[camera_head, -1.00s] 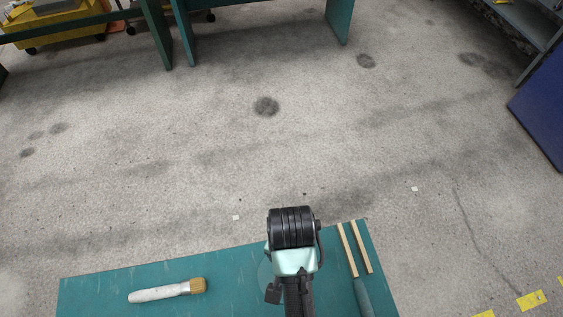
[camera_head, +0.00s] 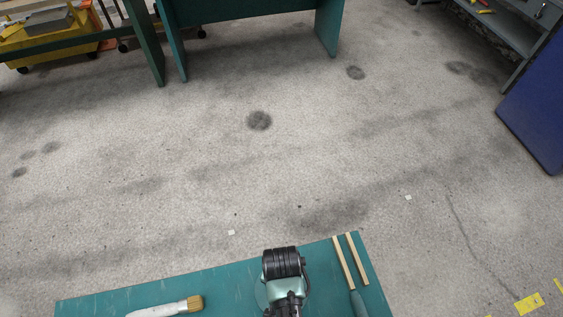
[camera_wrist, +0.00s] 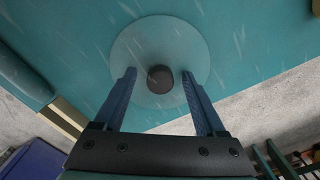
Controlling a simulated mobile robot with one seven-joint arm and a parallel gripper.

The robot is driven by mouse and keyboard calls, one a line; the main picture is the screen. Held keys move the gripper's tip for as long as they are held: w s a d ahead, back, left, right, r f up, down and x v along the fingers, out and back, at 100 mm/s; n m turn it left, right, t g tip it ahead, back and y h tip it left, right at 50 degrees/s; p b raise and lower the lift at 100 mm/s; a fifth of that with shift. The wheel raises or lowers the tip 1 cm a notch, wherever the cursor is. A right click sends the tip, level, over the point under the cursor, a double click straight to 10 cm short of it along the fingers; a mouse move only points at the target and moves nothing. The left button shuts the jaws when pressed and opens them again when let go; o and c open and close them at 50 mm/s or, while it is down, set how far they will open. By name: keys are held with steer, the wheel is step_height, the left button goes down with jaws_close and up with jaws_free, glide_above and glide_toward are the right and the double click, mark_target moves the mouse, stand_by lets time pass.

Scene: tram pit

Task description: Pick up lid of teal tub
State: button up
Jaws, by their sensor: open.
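The lid (camera_wrist: 135,50) is a round, pale teal, see-through-looking disc with a dark round knob (camera_wrist: 160,80) at its middle. It lies on the teal bench top. A sliver of the lid (camera_head: 261,297) shows beside my arm in the head view. My gripper (camera_wrist: 158,76) is open, its two blue fingers on either side of the knob, with a gap to it on both sides. I cannot tell how high the fingertips are above the lid. The tub's body cannot be made out under the lid. In the head view my arm hides the fingers.
On the bench (camera_head: 226,275), a brush (camera_head: 170,308) lies left, and a tool with two pale wooden strips (camera_head: 350,262) lies right of my arm. Beyond is open floor. A teal table (camera_head: 245,12) and yellow cart (camera_head: 45,42) stand far back, a blue panel (camera_head: 540,105) right.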

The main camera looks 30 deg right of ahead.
jaws_close()
steer(key=shift+r, duration=0.15)
